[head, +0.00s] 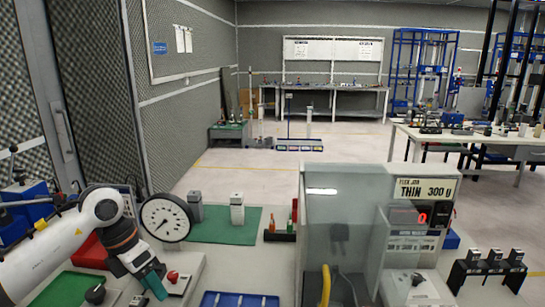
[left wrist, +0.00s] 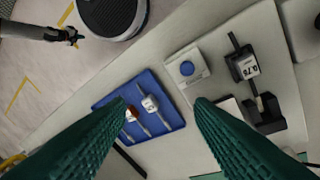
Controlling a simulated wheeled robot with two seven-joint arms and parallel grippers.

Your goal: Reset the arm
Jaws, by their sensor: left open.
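My left arm comes in from the left in the head view, white with a dark wrist. My left gripper (head: 153,282) has teal fingers and hangs over the near left bench, to the left of a blue tray. In the left wrist view its two ribbed green fingers (left wrist: 155,118) stand wide apart with nothing between the tips. Beyond them lies a blue tray (left wrist: 177,118) holding small metal parts with rods.
A round dial gauge (head: 166,218) stands close behind my left gripper. A clear-walled tester (head: 345,215) with a red display stands at the centre right. The blue tray (head: 238,300) lies at the front edge. A green mat (head: 222,232) holds two metal blocks.

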